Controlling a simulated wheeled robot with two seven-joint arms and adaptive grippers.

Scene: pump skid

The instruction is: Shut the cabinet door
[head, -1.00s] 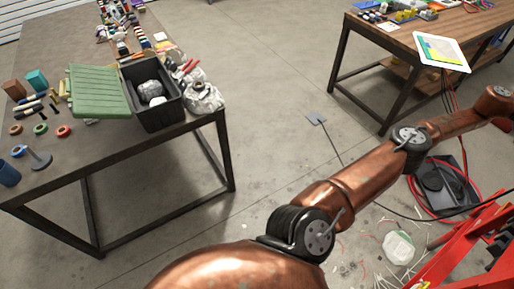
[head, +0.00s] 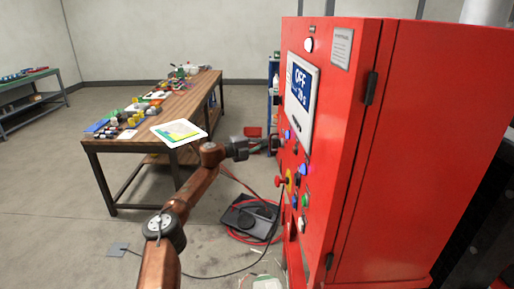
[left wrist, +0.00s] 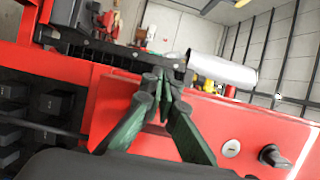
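The red cabinet (head: 430,150) stands at the right of the head view. Its front door (head: 328,140), seen at a steep angle, carries an OFF display (head: 301,95), buttons and a red knob, with black hinges along its near edge. How far it stands open is unclear from here. My left gripper (head: 268,145) is at the far side of the door front, its fingertips partly hidden. In the left wrist view my left gripper (left wrist: 162,88) has its dark green fingers together, in front of a red panel (left wrist: 225,125) with a lock and black knob. Contact is unclear. My right gripper is out of view.
A wooden workbench (head: 175,110) with a tablet (head: 179,132) on its near corner stands left of the cabinet. A black case (head: 248,216) and red hoses lie on the floor beneath my arm. Open floor lies at the left.

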